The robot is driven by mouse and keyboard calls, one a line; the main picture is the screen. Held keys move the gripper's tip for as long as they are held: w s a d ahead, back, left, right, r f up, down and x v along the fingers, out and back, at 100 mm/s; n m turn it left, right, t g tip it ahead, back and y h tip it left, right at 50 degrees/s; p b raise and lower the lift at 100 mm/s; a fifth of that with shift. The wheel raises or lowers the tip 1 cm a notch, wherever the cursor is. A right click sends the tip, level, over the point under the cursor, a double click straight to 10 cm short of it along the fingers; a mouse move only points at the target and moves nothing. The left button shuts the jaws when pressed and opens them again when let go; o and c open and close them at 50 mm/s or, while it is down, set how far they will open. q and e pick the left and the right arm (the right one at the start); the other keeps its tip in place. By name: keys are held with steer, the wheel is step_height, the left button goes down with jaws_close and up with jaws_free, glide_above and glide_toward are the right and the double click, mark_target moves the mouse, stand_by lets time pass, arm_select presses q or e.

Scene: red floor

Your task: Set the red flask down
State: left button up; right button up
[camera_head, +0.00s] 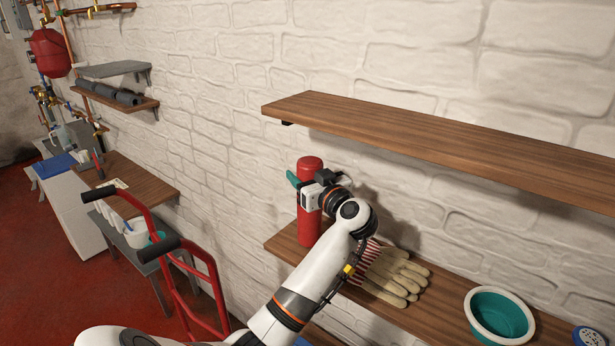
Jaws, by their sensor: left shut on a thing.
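The red flask (309,232) is an upright red cylinder at the left part of the lower wooden shelf (452,322). Its base appears to be at the shelf surface, but I cannot tell whether it touches. My left gripper (302,188) is shut on the flask's upper part, with a teal fingertip showing on its left side. The arm and wrist hide part of the flask's right side. My right gripper is not in view.
Work gloves (398,277) lie right of the flask, and a white-rimmed teal bowl (499,316) stands farther right. An upper wooden shelf (430,145) overhangs them. A red hand truck (200,284) stands at left below, near a wooden table (135,189).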

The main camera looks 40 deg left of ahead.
arm_select(q)
steer(key=shift+w+a+f+p, duration=0.1)
steer(key=shift+f+p, duration=0.15)
steer(key=shift+p, duration=0.05)
steer(key=shift+f, duration=0.25)
steer(key=o, duration=1.5)
steer(key=shift+f, duration=0.15)
steer(key=shift+d, duration=0.2)
steer(key=b+v, duration=0.3)
steer(key=v, duration=0.8)
steer(key=shift+d, duration=0.35)
